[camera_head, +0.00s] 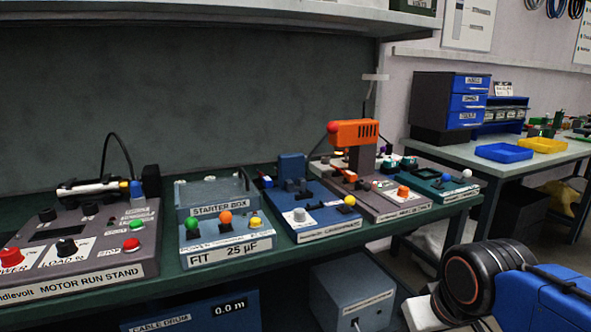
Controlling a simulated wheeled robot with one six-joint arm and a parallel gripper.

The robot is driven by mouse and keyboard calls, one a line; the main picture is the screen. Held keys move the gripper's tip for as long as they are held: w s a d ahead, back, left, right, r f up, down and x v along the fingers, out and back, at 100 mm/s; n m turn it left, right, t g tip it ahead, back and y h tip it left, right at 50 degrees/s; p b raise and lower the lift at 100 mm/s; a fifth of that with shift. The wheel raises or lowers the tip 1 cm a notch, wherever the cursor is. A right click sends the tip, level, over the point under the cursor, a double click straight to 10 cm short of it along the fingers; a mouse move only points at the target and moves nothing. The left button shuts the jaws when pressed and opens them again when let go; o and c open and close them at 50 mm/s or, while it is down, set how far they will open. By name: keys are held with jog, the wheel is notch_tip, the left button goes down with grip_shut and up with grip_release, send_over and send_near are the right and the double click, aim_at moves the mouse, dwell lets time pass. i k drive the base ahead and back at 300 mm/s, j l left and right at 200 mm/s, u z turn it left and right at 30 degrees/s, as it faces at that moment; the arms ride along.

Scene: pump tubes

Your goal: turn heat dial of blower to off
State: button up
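An orange blower-like unit (355,133) stands on a grey post over a grey-brown base panel (392,211) at the right part of the long bench. An orange knob (403,192) sits on that base near its front right; I cannot tell whether it is the heat dial, nor read its setting. The label on the base's front edge is too small to read. Part of my arm, blue with a black joint, shows at the lower right. My gripper is not in view, and nothing is seen touching the orange unit or its base.
Left of the blower are a blue panel (318,222), the starter box (218,238) and the motor run stand (80,248). A teal panel (441,185) is at its right. A shelf (220,14) overhangs the bench. A second table (530,158) holds trays at the right.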

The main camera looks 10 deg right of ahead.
aim_at(404, 191)
jog(key=i+j+z, duration=0.15)
jog(key=j, duration=0.25)
jog(key=i+j+z, duration=0.1)
jog(key=j, duration=0.35)
jog(key=i+j+z, duration=0.15)
jog(key=j, duration=0.25)
jog(key=j+z, duration=0.1)
jog(key=j, duration=0.35)
